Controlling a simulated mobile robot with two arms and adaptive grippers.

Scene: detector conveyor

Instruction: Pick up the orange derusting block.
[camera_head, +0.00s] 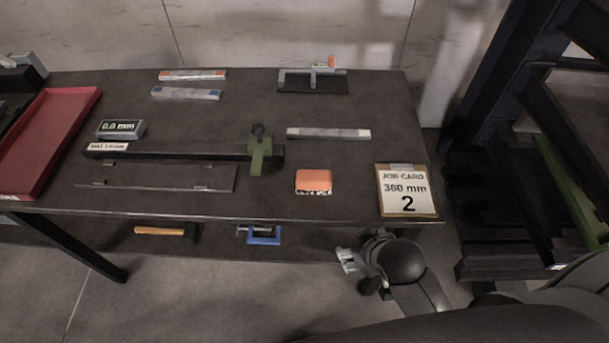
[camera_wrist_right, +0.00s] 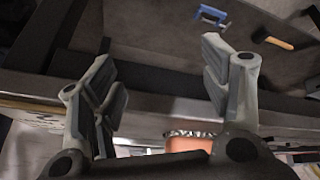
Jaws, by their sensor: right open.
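The orange derusting block (camera_head: 314,180) lies on the dark table top near its front edge, left of the job card. It has a pale speckled strip along its near side. In the right wrist view part of the block (camera_wrist_right: 190,145) shows at the bottom, beyond the gripper's base and partly hidden by it. My right gripper (camera_head: 347,260) is in front of the table's front edge, nearer to me than the block and apart from it. Its fingers (camera_wrist_right: 168,88) are spread and empty. My left gripper is not in view.
A job card (camera_head: 405,203) reading "360 mm 2" lies right of the block. A long bar with a green clamp (camera_head: 259,160) lies to its left, and a metal strip (camera_head: 329,133) lies behind it. A blue clamp (camera_head: 262,236) and an orange-handled tool (camera_head: 160,231) are below the table top.

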